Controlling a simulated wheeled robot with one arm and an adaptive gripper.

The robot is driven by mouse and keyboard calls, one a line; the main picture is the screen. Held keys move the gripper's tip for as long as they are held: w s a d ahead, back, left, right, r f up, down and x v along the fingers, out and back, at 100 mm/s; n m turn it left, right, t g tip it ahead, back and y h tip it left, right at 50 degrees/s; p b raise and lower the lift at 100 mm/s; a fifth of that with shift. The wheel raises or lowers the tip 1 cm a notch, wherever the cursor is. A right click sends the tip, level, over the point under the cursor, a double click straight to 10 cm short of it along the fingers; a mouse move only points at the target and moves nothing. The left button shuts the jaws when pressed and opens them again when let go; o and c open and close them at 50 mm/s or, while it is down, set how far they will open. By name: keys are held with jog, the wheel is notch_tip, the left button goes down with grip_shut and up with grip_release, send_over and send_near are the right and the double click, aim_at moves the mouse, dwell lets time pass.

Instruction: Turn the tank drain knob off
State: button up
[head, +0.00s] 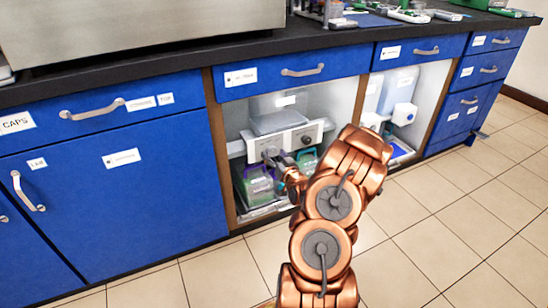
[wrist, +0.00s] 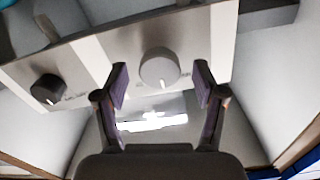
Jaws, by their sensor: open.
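A pale panel (head: 287,137) with two knobs sits inside the open cabinet bay; it also shows in the wrist view (wrist: 205,45). In the wrist view a round light-grey knob (wrist: 158,66) with a white mark lies between my fingers. A dark knob (wrist: 48,90) is to its left; in the head view it shows at the panel's right (head: 305,140). The labels are too blurred to tell which knob is the tank drain. My gripper (wrist: 160,82) is open, one finger on each side of the light-grey knob, with visible gaps. In the head view, my gripper (head: 273,156) is at the panel's left part.
A clear tank (head: 278,118) sits above the panel. Bags and green items (head: 258,185) lie below it. Blue drawers (head: 300,73) and a wooden post (head: 220,150) border the bay. Another open bay with containers (head: 400,90) is to the right. Tiled floor (head: 440,220) is clear.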

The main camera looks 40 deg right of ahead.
jog(key=shift+w, duration=0.15)
jog(key=c, duration=1.1)
